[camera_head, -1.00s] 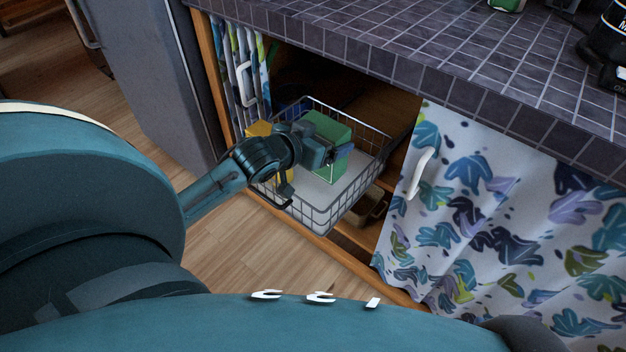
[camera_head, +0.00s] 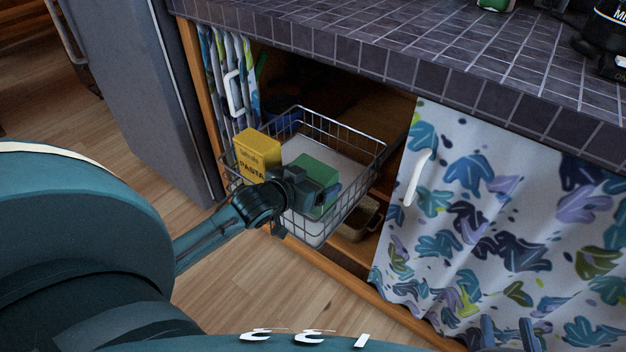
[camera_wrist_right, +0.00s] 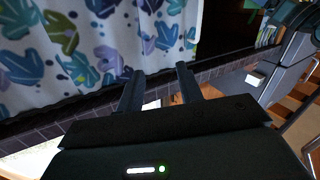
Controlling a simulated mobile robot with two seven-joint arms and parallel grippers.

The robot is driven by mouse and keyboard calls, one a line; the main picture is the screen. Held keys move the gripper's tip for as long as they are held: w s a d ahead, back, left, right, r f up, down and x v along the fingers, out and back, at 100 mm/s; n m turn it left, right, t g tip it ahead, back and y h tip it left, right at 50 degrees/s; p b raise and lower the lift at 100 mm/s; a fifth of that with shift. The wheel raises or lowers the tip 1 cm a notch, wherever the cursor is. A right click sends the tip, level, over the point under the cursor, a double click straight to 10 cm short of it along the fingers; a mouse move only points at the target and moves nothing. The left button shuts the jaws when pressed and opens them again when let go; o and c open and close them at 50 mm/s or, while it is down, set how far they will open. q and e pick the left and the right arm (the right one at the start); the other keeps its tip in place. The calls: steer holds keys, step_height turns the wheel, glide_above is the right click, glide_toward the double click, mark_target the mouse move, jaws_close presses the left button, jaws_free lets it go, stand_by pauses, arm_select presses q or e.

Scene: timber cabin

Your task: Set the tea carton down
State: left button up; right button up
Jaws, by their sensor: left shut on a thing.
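The green tea carton (camera_head: 312,171) is in the head view, within the outline of the pulled-out wire basket (camera_head: 345,205). My left gripper (camera_head: 318,192) is shut on it from the near side and hides part of it. I cannot tell whether the carton's underside touches the basket's pale floor. My right gripper (camera_head: 508,336) shows at the bottom right of the head view, in front of the curtain. In the right wrist view its two fingers (camera_wrist_right: 158,88) stand apart with nothing between them.
A yellow pasta box (camera_head: 257,152) stands at the basket's left side. The basket floor behind the carton is clear. The tiled counter (camera_head: 400,50) overhangs the cupboard. A leaf-patterned curtain (camera_head: 500,210) hangs right, with a white handle (camera_head: 418,178). A dish (camera_head: 358,218) sits below the basket.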

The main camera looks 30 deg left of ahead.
arm_select(q)
steer(key=o, duration=0.7)
steer(key=shift+f, duration=0.1)
steer(key=shift+o, duration=0.2)
